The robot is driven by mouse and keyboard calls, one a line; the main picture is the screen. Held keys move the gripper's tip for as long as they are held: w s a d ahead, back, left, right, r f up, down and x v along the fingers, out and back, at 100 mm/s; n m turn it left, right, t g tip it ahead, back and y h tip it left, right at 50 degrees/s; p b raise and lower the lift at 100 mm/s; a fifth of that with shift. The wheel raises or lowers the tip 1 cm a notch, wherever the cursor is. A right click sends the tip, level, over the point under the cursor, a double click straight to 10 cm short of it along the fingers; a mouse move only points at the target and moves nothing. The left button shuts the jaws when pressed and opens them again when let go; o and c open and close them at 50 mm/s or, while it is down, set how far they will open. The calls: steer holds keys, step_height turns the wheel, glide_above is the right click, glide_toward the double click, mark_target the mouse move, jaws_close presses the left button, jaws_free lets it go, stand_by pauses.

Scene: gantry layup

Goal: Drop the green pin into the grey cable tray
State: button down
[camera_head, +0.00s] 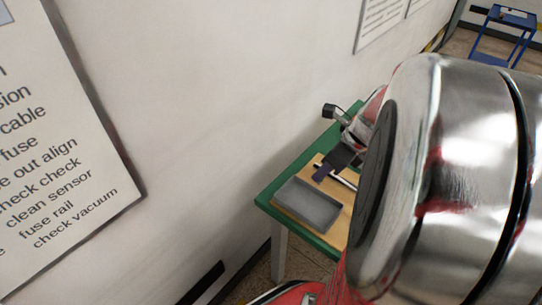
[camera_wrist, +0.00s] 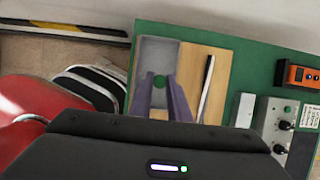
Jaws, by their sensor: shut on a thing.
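In the head view the tray (camera_head: 308,204) is a shallow grey box on a wooden board at the table's near corner. My gripper (camera_head: 334,165) is just above and behind it there, and the pin is hidden.
The wooden board (camera_wrist: 192,62) lies on a green table (camera_wrist: 238,75). A thin black-and-white strip (camera_wrist: 207,88) lies right of the tray. An orange device (camera_wrist: 298,76) and a grey box with black knobs (camera_wrist: 276,126) stand further right. A wall (camera_head: 215,100) runs along the left.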

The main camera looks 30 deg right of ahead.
steer(key=shift+f, duration=2.9)
steer(key=c, duration=1.6)
jaws_free()
steer(key=shift+r, duration=0.15)
steer(key=v, duration=1.3)
steer(key=shift+r, duration=0.25)
